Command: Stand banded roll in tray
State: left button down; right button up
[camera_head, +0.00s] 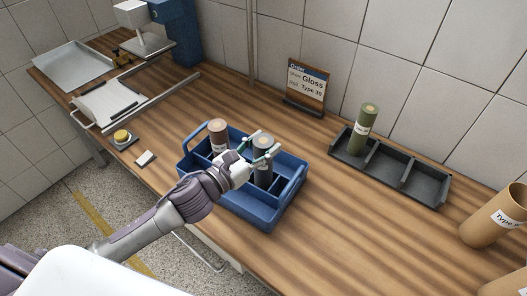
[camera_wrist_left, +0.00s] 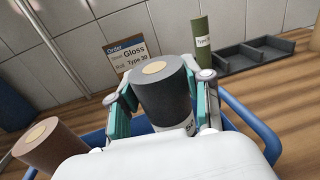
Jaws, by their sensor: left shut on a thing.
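My left gripper (camera_head: 262,150) is shut on a dark grey roll (camera_head: 263,173), one finger on each side near its top. The roll stands upright, within the outline of the blue carrier (camera_head: 265,216); whether its base touches the carrier floor is hidden. In the left wrist view the grey roll (camera_wrist_left: 163,92) shows a tan core and part of a white label. The dark tray (camera_head: 427,190) has three compartments in a row. A green roll (camera_head: 366,121) with a white label stands in its left compartment; the middle and right ones look empty. My right gripper is not in view.
A brown roll (camera_head: 218,135) stands in the carrier's left part. An order sign (camera_head: 307,83) reading Gloss, Type 30 stands at the back. Cardboard tubes (camera_head: 492,218) are at the right edge. Bare table lies between carrier and tray.

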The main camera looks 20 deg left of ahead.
aim_at(263, 175)
pick_arm(q)
notch_tip(263, 175, down, 2)
jog(key=shift+f, duration=0.2)
jog(key=c, duration=0.8)
grip_release()
jog(key=shift+o, duration=1.5)
jog(key=shift+r, duration=0.1)
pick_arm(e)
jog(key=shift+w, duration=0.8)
